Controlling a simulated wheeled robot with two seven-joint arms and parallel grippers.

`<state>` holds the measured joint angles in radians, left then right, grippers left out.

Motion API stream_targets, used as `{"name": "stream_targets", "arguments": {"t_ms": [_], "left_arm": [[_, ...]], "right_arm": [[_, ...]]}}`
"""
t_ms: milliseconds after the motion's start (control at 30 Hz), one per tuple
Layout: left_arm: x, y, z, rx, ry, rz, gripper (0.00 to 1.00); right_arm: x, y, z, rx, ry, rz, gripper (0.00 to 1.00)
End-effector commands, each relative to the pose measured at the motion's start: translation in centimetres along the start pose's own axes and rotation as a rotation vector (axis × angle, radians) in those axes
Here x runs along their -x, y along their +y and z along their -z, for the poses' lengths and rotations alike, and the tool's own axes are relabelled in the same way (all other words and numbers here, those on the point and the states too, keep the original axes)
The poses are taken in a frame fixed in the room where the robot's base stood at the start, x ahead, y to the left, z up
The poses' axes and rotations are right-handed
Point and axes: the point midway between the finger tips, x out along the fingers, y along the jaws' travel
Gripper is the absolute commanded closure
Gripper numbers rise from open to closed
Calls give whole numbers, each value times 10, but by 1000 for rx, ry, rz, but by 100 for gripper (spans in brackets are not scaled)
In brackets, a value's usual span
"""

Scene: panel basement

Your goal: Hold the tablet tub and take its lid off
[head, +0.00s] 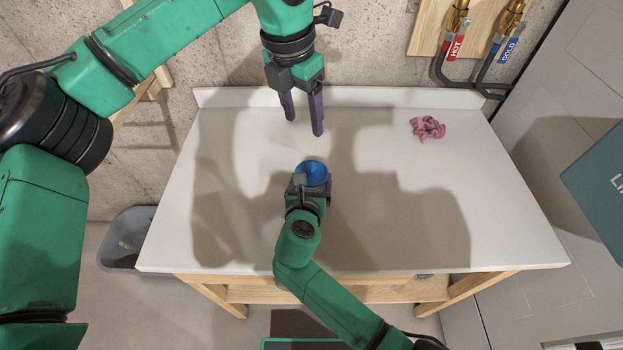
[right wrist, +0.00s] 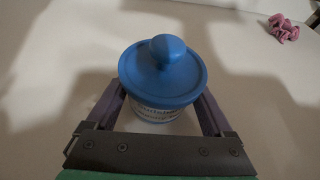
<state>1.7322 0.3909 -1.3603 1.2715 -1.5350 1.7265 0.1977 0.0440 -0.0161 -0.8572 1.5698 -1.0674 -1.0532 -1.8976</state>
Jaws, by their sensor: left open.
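The tablet tub (right wrist: 158,114) stands upright on the white table, a pale tub with a printed label. Its blue lid (head: 313,172) is on, and its round knob shows in the right wrist view (right wrist: 168,48). My right gripper (right wrist: 160,105) has a finger on each side of the tub below the lid's rim and appears shut on it; the lid hides the fingertips. My left gripper (head: 302,116) is open and empty, pointing down above the table's back part, behind and apart from the tub.
A crumpled pink cloth (head: 427,128) lies at the back right of the white table (head: 400,240). Hot and cold pipes (head: 480,50) are on the wall behind. A grey bin (head: 128,238) stands on the floor at left. The tabletop around the tub is clear.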

Motion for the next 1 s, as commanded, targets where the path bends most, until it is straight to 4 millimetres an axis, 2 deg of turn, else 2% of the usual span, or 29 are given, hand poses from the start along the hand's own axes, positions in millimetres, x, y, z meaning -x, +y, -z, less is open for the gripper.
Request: {"name": "stream_targets", "arguments": {"t_ms": [33, 67, 233, 367, 467, 500, 567, 600, 667, 700, 767, 800, 867, 900, 967, 1000], "left_arm": [[0, 0, 0, 0, 0, 0, 33], [0, 0, 0, 0, 0, 0, 33], [0, -9, -8, 21, -36, 58, 33], [14, -42, -46, 146, -185, 304, 33], [51, -66, -93, 352, -350, 603, 33], [72, -70, -114, 451, -416, 731, 33], [106, -66, -142, 609, -508, 918, 33], [130, -60, -159, 716, -564, 1039, 33], [164, -43, -180, 885, -638, 1217, 33], [184, -28, -192, 1002, -679, 1330, 33], [208, -1, -205, 1190, -727, 1485, 33], [218, 19, -211, 1326, -746, 1575, 33], [222, 50, -217, 1545, -756, 1684, 33], [218, 70, -219, 1703, -750, 1735, 33], [202, 95, -218, 1955, -720, 1771, 33], [184, 107, -215, 2128, -686, 1762, 33]], "right_arm": [[0, 0, 1, 1, 1, 0, 96], [0, 0, 1, 1, 1, 0, 100], [0, 0, 1, 1, 1, 0, 100], [0, 0, 0, 1, 1, 0, 100], [0, 0, 0, 1, 1, 0, 100], [0, 0, 0, 1, 1, 0, 100], [0, 0, 0, 1, 1, 0, 100], [0, 0, 0, 1, 1, 0, 100], [0, 0, 0, 1, 1, 0, 100], [0, 0, 0, 1, 1, 0, 100], [0, 0, 0, 1, 1, 0, 100], [0, 0, 0, 1, 1, 0, 100], [0, 0, 0, 1, 1, 0, 100], [0, 0, 0, 1, 1, 0, 100], [0, 0, 0, 1, 0, 0, 100], [0, 0, 0, 1, 0, 0, 100]]}}
